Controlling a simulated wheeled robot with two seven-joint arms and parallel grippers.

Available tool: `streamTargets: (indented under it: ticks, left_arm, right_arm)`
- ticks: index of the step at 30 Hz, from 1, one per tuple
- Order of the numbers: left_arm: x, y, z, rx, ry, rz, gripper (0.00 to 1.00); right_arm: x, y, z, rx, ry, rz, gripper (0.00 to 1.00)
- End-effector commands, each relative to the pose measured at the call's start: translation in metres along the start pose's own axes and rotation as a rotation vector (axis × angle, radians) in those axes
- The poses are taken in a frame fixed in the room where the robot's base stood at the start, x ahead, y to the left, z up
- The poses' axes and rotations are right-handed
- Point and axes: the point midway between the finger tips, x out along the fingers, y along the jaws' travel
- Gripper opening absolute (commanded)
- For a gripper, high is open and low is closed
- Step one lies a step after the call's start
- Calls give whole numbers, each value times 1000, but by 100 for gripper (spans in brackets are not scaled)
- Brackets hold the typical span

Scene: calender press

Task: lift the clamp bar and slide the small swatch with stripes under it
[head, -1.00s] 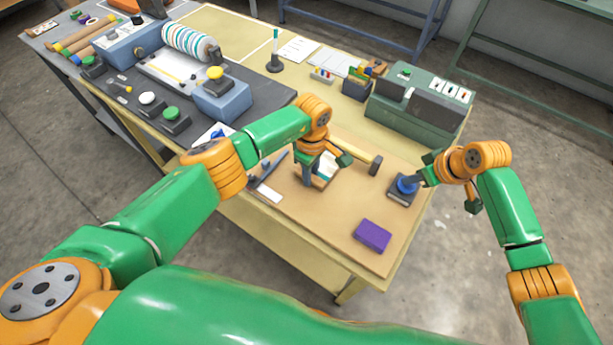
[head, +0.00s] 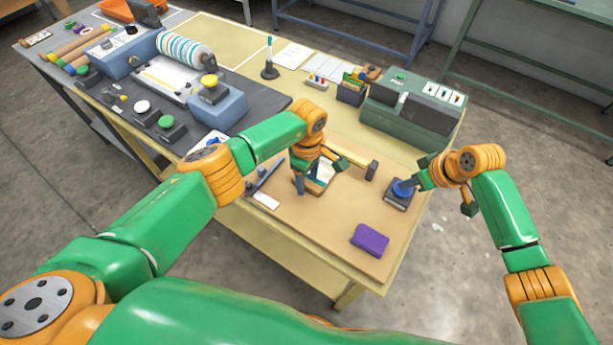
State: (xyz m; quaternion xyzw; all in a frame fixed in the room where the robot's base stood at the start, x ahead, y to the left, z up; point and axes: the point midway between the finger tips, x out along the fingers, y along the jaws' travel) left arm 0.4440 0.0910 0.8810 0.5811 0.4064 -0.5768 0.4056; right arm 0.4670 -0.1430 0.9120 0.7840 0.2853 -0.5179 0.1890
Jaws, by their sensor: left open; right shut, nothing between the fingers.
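The clamp bar is most likely the yellow bar (head: 350,155) on the tan board, with a dark block (head: 372,171) at its right end. I cannot tell whether it is raised. My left gripper (head: 318,174) is open and points down at the near side of the bar. Between its fingers lies a small pale and teal piece (head: 325,172), probably the swatch; its stripes cannot be made out and the gripper partly hides it. My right gripper (head: 410,186) is shut at a blue knob (head: 402,188) on a dark base, apparently touching it.
A purple block (head: 370,240) lies near the board's front edge. A white card (head: 266,200) and a dark thin tool (head: 268,176) lie to the left. A green machine (head: 412,105) stands behind. The roller press (head: 184,48) is at the back left. Bare board lies in front.

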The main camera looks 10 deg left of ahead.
Motion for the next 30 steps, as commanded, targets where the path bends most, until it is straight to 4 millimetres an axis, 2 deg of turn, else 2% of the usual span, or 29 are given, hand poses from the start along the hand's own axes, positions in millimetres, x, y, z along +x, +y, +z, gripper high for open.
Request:
streamTargets:
  ticks: [1, 21, 30]
  left_arm:
    - [-2, -1, -1, 1, 0, 1, 61]
    - [-52, -26, -1, 1, 0, 1, 61]
    - [-57, -30, -1, 0, 1, 0, 61]
  right_arm:
    - [4, -3, 5, 1, -16, -8, 0]
    - [4, -3, 5, 1, -16, -8, 0]
    - [4, -3, 5, 1, -16, -9, 0]
